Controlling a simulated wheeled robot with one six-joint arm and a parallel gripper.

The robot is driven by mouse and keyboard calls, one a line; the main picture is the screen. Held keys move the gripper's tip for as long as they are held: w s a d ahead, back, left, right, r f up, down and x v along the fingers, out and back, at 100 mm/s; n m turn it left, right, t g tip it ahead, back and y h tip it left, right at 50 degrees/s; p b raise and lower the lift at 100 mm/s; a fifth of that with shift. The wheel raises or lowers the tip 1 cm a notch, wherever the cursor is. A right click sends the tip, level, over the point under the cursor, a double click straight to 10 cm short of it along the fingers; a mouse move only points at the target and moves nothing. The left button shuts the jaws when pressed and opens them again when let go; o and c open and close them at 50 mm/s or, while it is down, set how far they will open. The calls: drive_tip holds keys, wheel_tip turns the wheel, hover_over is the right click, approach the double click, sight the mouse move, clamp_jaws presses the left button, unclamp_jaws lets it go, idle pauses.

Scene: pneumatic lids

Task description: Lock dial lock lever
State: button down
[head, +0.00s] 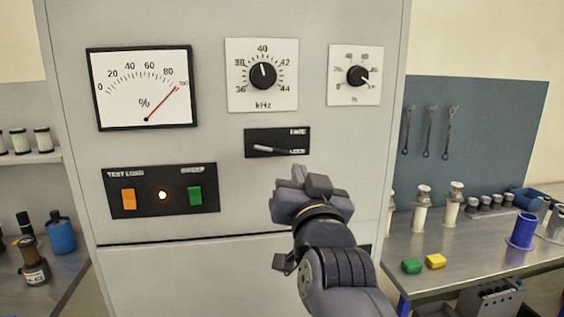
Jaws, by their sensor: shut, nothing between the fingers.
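The lock lever (272,149) is a small pale bar on a black plate (277,136) in the middle of the grey cabinet front. It lies nearly level, tilted slightly down to the right, with its right end near the lower label, which seems to read LOCK. An upper label, seemingly FREE, is at the plate's top right. The kHz dial (263,76) is above the plate, its pointer near 40. My gripper (309,182) is shut and empty, below and slightly right of the lever in the picture. Its gap from the panel is hard to judge.
A % meter (145,90) reads near 100. A smaller % dial (357,76) is at upper right. A switch plate (160,205) has orange and green switches and a lit lamp. A workbench (470,260) with blocks and a blue cup (522,231) stands right.

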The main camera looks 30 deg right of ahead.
drive_tip(key=p, duration=0.1)
approach(282, 154)
wheel_tip(282, 154, up, 5)
drive_tip(key=w+d, duration=0.2)
drive_tip(key=w, duration=0.1)
drive_tip(key=w+f, duration=0.1)
drive_tip(key=shift+w+d+f+p, duration=0.15)
drive_tip(key=shift+w+f+p, duration=0.2)
drive_tip(key=shift+w+p, duration=0.05)
drive_tip(key=shift+w+d+f, duration=0.1)
drive_tip(key=shift+w+f, duration=0.3)
drive_tip(key=shift+w, duration=0.2)
drive_tip(key=shift+w+f+b, duration=0.15)
drive_tip(key=shift+f+b, duration=0.35)
drive_tip(key=shift+b, duration=0.25)
drive_tip(key=shift+w+f+b, duration=0.1)
drive_tip(key=shift+f+b, duration=0.2)
drive_tip(key=shift+b, duration=0.8)
drive_tip(key=shift+r, duration=0.2)
